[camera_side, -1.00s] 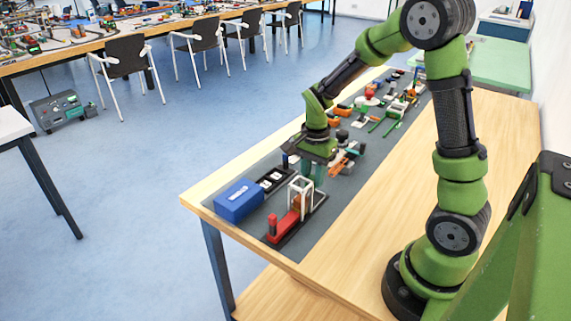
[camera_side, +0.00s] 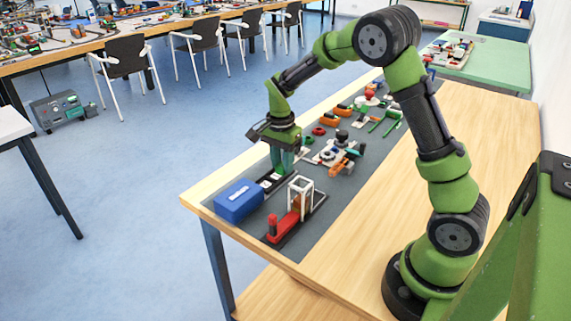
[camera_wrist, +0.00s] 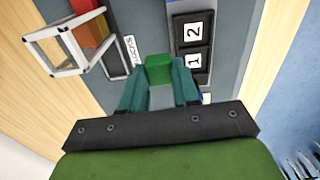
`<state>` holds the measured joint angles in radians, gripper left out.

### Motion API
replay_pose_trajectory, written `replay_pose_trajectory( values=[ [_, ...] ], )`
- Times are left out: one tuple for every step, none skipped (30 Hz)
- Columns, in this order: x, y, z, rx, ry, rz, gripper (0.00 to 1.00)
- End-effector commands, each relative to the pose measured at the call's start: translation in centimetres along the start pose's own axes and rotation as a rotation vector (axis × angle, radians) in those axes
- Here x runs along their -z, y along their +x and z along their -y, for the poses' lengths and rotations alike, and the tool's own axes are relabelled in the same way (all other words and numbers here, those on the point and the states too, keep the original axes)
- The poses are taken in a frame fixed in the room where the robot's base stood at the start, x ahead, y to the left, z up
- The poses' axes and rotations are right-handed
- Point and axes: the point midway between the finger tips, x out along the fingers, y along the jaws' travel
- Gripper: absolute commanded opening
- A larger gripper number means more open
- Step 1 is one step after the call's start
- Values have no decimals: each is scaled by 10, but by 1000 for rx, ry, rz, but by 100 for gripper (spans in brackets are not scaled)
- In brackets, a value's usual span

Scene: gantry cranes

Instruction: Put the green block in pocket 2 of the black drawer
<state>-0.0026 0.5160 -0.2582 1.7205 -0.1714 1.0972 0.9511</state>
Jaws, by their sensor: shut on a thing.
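My gripper (camera_side: 282,168) is shut on the green block (camera_wrist: 158,70), which shows between the fingertips in the wrist view. In the side view the fingers point down beside and partly in front of the black drawer (camera_side: 266,186), hiding the block and part of the drawer. In the wrist view the drawer (camera_wrist: 209,45) lies just right of the block, its pockets labelled 2 (camera_wrist: 193,31) and 1 (camera_wrist: 193,61). The block's exact height above the mat cannot be told.
A blue box (camera_side: 238,201) stands by the drawer at the mat's near end. Several small parts lie farther along the grey mat (camera_side: 318,222).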

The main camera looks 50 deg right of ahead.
Motion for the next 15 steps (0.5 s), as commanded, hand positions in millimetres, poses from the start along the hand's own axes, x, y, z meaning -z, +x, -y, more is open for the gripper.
replay_pose_trajectory(
  values=[
    [-3, 0, 15, 2, -1, -1, 4],
    [-4, -2, 22, 5, -1, 0, 4],
    [-5, -4, 30, 9, 2, 1, 4],
    [-6, -5, 35, 10, 4, 3, 4],
    [-7, -7, 40, 13, 6, 4, 4],
    [-8, -10, 45, 18, 9, 7, 4],
    [-9, -12, 47, 19, 12, 9, 4],
    [-9, -15, 50, 23, 14, 11, 4],
    [-9, -17, 52, 25, 18, 14, 4],
    [-10, -17, 52, 25, 21, 17, 4],
    [-11, -17, 52, 23, 23, 19, 4],
    [-11, -14, 51, 18, 24, 22, 4],
    [-11, -12, 50, 16, 25, 22, 4],
    [-11, -9, 50, 16, 24, 22, 4],
    [-11, -6, 50, 16, 24, 22, 4]
  ],
)
